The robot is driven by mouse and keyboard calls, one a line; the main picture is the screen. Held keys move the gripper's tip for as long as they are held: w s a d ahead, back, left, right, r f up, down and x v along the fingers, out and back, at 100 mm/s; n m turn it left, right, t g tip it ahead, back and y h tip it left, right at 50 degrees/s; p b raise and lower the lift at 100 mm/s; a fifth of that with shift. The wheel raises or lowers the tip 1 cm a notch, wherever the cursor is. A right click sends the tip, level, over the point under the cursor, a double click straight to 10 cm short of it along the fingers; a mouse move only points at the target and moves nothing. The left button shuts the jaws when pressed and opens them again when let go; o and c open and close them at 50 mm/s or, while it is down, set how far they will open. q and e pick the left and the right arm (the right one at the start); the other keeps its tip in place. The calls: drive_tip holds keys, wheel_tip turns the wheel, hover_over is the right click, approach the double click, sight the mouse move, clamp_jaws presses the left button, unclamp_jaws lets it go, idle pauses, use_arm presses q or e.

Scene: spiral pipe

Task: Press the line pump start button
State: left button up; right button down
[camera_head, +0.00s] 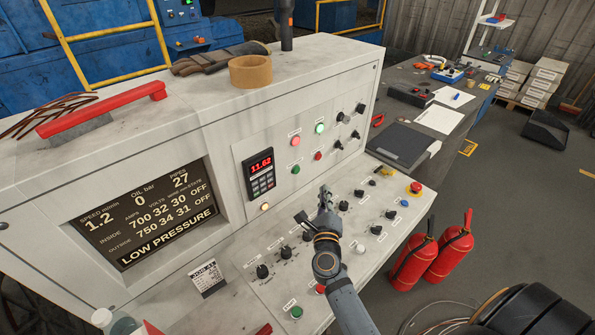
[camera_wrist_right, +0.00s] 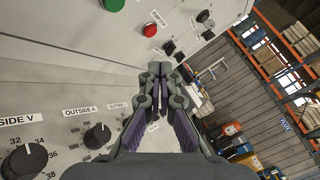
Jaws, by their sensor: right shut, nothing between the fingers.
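The control desk (camera_head: 222,262) has a green button (camera_head: 295,169) with a red button (camera_head: 318,156) to its right on its upright panel. A green button (camera_wrist_right: 113,4) and a red button (camera_wrist_right: 150,29) also show at the top of the right wrist view. Another green button (camera_head: 296,312) sits at the front of the sloped panel. The labels beside these buttons are too small to read. My right gripper (camera_head: 325,190) is shut and empty, above the sloped panel and below the upright-panel buttons, apart from them. My left gripper is out of view.
Black knobs (camera_wrist_right: 98,135) stand on the sloped panel around my right gripper. A lit screen (camera_head: 145,212) is at the left, with a keypad (camera_head: 261,174) right of it. A red emergency button (camera_head: 415,188) is at the right end. Fire extinguishers (camera_head: 453,246) stand on the floor.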

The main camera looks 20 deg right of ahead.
drive_tip(key=w+a+b, duration=0.1)
drive_tip(key=w+a, duration=0.2)
drive_tip(key=w, duration=0.5)
drive_tip(key=shift+w, duration=0.2)
idle(1.2)
drive_tip(key=shift+w+a, duration=0.1)
drive_tip(key=shift+w, duration=0.2)
drive_tip(key=shift+w+a+b, duration=0.1)
drive_tip(key=shift+w+b, duration=0.2)
idle(0.8)
drive_tip(key=shift+s, duration=0.1)
drive_tip(key=shift+s+d, duration=0.25)
drive_tip(key=shift+s, duration=0.4)
drive_tip(key=shift+p, duration=0.3)
drive_tip(key=shift+s+d+p, duration=0.2)
drive_tip(key=shift+s+d, duration=0.1)
drive_tip(key=shift+s, duration=0.5)
drive_tip(key=shift+s+d+p, duration=0.2)
drive_tip(key=shift+s+d, duration=0.05)
drive_tip(key=shift+s, duration=0.5)
drive_tip(key=shift+s+d+p, duration=0.2)
drive_tip(key=shift+s+d, duration=0.1)
drive_tip(key=shift+s, duration=0.5)
